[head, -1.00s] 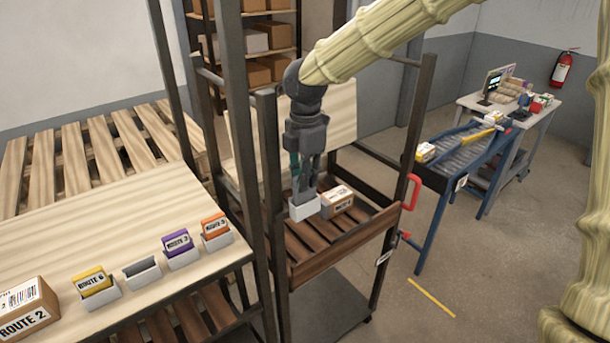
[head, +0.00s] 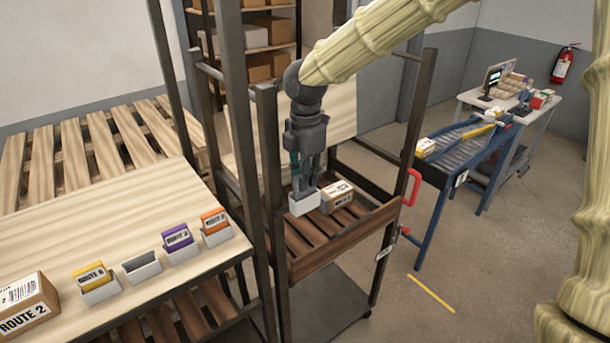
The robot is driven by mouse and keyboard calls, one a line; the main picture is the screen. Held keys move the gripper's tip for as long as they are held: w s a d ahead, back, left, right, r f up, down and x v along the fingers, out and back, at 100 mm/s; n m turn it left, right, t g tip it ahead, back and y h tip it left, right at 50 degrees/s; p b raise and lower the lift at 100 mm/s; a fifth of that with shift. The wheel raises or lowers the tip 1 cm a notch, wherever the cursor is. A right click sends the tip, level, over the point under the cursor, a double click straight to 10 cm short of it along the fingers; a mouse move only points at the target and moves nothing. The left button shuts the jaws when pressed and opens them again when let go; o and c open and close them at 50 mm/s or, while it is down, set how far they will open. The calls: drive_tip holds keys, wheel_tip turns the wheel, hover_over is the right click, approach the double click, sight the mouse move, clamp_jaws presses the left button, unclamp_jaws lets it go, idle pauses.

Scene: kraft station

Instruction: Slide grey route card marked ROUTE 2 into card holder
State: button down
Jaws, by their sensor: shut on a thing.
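My gripper (head: 306,178) points straight down over the slatted wooden shelf of a dark-framed cart. Its fingers are closed on the grey route card, which is mostly hidden between them, so its ROUTE 2 marking cannot be read. A white card holder (head: 305,205) sits directly below the fingertips, at the left of a cardboard box. The fingertips and card are at the holder's top opening. I cannot tell how deep the card sits in it.
The box (head: 339,197) stands close to the right of the holder. Dark cart posts (head: 271,190) rise nearby. On the left table (head: 60,232) are an empty holder (head: 143,269), holders with yellow (head: 89,275), purple (head: 177,237) and orange (head: 214,221) cards, and a ROUTE 2 box (head: 27,310).

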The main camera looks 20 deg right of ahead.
drive_tip(key=c, duration=1.4)
unclamp_jaws()
drive_tip(key=shift+o, duration=0.2)
drive_tip(key=shift+r, duration=0.1)
